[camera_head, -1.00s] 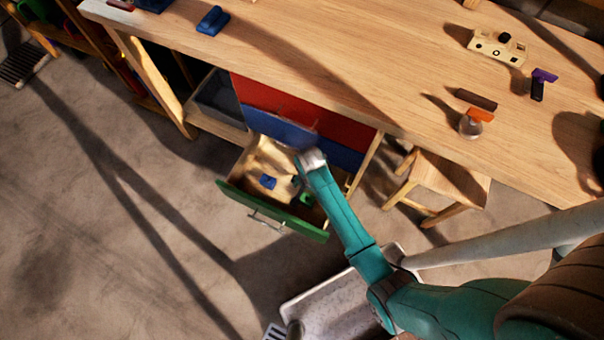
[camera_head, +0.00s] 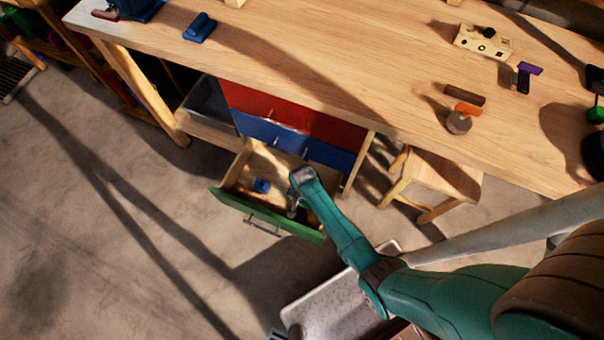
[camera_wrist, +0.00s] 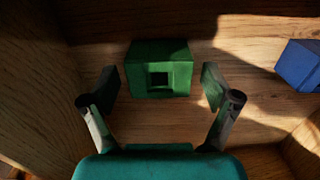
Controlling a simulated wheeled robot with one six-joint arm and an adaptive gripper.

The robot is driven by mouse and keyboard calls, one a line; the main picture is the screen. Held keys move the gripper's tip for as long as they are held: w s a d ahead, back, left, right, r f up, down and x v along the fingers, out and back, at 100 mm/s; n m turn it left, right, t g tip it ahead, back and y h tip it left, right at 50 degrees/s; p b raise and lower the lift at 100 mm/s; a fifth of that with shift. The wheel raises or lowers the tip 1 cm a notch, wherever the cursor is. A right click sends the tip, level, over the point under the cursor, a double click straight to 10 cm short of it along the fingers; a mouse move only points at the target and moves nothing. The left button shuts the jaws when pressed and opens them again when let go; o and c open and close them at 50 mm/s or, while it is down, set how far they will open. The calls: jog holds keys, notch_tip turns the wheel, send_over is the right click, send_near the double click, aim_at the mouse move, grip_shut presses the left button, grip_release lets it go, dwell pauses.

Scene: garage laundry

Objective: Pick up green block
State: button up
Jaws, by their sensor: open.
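The green block (camera_wrist: 159,70) lies on the wooden floor of the open drawer in the wrist view. It has a square dark hole in its facing side. My gripper (camera_wrist: 162,85) is open, with one finger on each side of the block and visible gaps between them. In the head view my gripper (camera_head: 294,205) reaches down into the open drawer with the green front (camera_head: 262,214). The green block is hidden behind my arm there.
A blue block (camera_wrist: 301,64) lies in the same drawer and also shows in the head view (camera_head: 261,186). Drawer walls stand close around my gripper. The wooden tabletop (camera_head: 300,70) is above and behind the drawer, and a stool (camera_head: 437,178) stands to the right.

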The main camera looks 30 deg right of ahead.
jog(key=shift+c, duration=0.2)
jog(key=c, duration=1.2)
jog(key=shift+r, duration=0.1)
